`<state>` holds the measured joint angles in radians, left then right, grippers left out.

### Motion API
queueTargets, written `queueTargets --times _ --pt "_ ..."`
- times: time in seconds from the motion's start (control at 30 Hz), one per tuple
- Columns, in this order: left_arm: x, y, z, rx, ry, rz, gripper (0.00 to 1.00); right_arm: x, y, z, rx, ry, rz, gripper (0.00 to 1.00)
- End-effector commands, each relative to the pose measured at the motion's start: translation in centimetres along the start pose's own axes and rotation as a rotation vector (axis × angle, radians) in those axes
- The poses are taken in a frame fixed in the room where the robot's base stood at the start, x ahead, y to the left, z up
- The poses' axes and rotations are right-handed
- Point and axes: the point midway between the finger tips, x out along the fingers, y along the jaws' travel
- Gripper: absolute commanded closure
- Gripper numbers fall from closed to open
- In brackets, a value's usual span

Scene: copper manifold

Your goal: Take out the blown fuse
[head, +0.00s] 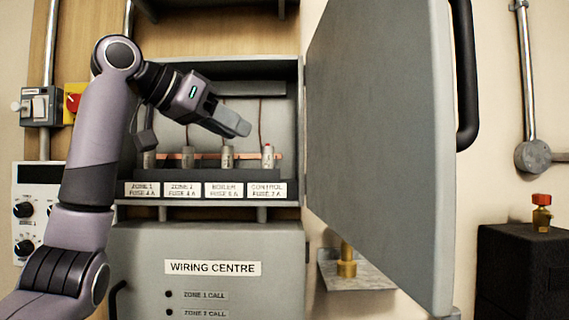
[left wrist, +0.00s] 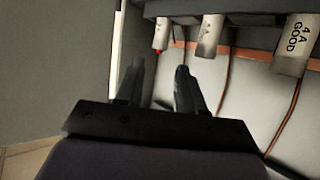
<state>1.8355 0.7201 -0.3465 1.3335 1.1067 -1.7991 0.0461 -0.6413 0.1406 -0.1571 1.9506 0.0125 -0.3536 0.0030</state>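Several pale cylindrical fuses stand in a row in the open fuse box. The fuse with a red end (head: 268,155) is the rightmost, above the label CONTROL FUSE 7 A; it also shows in the left wrist view (left wrist: 162,35), where the picture is inverted. The boiler fuse (head: 227,157) is beside it, also seen in the left wrist view (left wrist: 209,36). Another fuse (left wrist: 295,45) reads 4 A GOOD. My left gripper (head: 238,125) is in front of and above the row's right half. Its fingers (left wrist: 158,75) are apart with nothing between them. My right gripper is not seen.
The grey box door (head: 380,140) stands open at the right, close beside the control fuse. A copper bar (head: 208,156) runs behind the fuses. The label ledge (head: 205,190) is below. A black block (head: 520,265) with a red-topped brass fitting (head: 541,212) stands far right.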

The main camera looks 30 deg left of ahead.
Motion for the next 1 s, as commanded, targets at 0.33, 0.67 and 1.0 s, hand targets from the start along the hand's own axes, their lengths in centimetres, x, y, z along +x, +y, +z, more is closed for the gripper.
queueTargets --times 0.33,0.67,1.0 --pt "4.0 0.0 0.0 0.0 -0.003 0.002 0.62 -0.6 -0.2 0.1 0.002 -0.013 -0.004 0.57" --pt "7.0 0.0 0.0 0.0 0.001 -0.001 0.62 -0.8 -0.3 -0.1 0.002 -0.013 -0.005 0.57" --pt "7.0 0.0 0.0 0.0 0.001 -0.001 1.0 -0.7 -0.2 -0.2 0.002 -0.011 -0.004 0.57"
